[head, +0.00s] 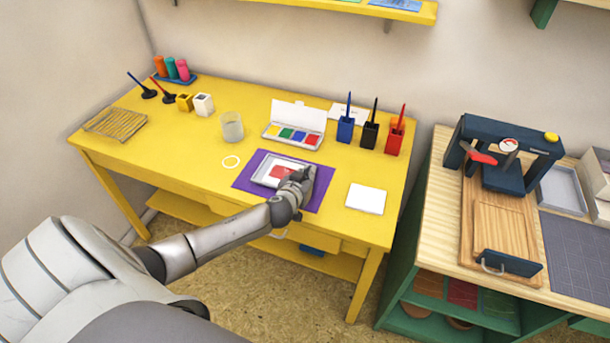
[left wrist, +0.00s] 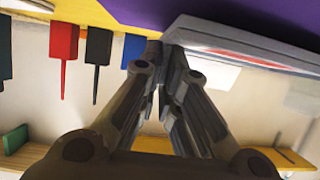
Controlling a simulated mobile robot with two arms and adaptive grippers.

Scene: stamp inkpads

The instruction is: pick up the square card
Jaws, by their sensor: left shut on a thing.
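The square card (head: 262,174) is pale with a red patch in its middle. It is over the purple mat (head: 309,204) on the yellow table (head: 180,150). My left gripper (head: 296,186) is at the card's right side and hides part of it. In the left wrist view the fingers (left wrist: 169,50) are close together at the near corner of the pale slab with a red stripe (left wrist: 240,50), shut on its edge. The purple mat (left wrist: 230,15) shows behind it. I cannot tell whether the card is clear of the mat. My right gripper is not in view.
A white card stack (head: 366,198) lies right of the mat. Behind stand an open paint box (head: 293,126), a glass (head: 232,127) and blue, black and red holders (head: 369,135). A press (head: 506,150) stands on the right-hand bench.

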